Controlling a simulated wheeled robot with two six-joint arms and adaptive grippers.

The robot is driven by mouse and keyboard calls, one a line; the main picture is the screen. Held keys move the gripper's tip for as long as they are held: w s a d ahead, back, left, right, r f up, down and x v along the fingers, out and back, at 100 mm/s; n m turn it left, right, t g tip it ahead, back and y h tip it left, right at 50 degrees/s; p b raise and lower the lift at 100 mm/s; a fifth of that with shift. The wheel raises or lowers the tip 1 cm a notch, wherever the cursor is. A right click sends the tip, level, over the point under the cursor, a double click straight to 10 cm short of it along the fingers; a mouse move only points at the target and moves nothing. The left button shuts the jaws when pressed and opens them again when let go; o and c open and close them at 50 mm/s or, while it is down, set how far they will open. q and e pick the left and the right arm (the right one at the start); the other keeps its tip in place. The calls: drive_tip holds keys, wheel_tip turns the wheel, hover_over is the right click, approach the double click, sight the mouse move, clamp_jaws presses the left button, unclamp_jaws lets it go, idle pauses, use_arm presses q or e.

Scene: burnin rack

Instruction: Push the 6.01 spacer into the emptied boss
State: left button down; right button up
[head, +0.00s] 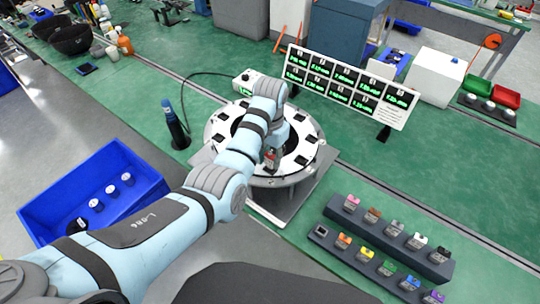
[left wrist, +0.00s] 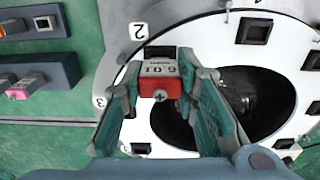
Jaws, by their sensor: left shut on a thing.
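The 6.01 spacer, a red block with a grey top marked 6.01 and a screw in its front, is between the fingers of my left gripper (head: 271,158). In the left wrist view the spacer (left wrist: 160,82) sits between both green-padded fingers of the gripper (left wrist: 165,100), which is shut on it. The white ring (head: 222,125) has several dark square bosses. A dark boss opening (left wrist: 158,52) near the label 2 shows just beyond the spacer's edge. I cannot tell whether the spacer is above it or partly in it. My right gripper is not in view.
Two dark racks (head: 384,257) with several coloured spacers stand at right. A blue bin (head: 150,180) holding white cylinders is at left. A display board (head: 345,85) stands behind the ring. A dark upright tool (head: 176,130) stands left of the ring.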

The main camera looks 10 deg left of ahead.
sight(270, 153)
use_arm(q)
drive_tip(key=shift+f+b, duration=0.35)
drive_tip(key=shift+f, duration=0.45)
drive_tip(key=c, duration=1.2)
unclamp_jaws()
wheel_tip(270, 153, up, 8)
drive_tip(key=shift+f, duration=0.2)
